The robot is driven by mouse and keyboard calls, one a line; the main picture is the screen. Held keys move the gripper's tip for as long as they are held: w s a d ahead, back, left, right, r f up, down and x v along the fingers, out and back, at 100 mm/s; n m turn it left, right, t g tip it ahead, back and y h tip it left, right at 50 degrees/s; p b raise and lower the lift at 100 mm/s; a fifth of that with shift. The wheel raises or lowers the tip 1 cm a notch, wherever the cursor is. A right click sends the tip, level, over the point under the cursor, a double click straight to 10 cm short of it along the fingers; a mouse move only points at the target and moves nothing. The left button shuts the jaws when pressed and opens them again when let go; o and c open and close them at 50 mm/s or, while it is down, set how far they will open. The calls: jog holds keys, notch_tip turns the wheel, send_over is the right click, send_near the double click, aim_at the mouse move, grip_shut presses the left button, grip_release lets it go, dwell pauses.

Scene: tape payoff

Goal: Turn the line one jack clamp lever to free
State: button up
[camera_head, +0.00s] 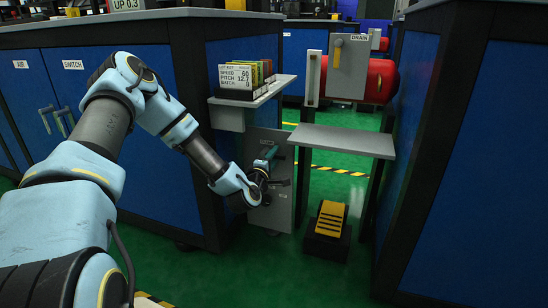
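My arm reaches down to a grey upright panel (285,207) low between the blue cabinets. My gripper (266,161) is at the panel's front, small and dark in this view. Its fingers overlap dark and teal parts there, so I cannot tell whether it touches anything or is open or shut. A small dark part (281,183) sticks out beside the gripper and may be a lever. I cannot make out a label for line one, and the clamp lever is not clearly distinguishable.
A grey shelf (345,141) juts out right of the panel, above a black-and-yellow pedal (330,219) on the green floor. A display reading speed, pitch and batch (240,77) stands on a ledge upper left. A red cylinder (381,82) sits behind the shelf. A blue cabinet (480,150) bounds the right.

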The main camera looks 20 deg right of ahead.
jog(key=shift+o, duration=0.8)
jog(key=p+v, duration=0.3)
jog(key=v, duration=0.7)
jog(key=shift+s+a, duration=0.25)
jog(key=shift+s, duration=0.05)
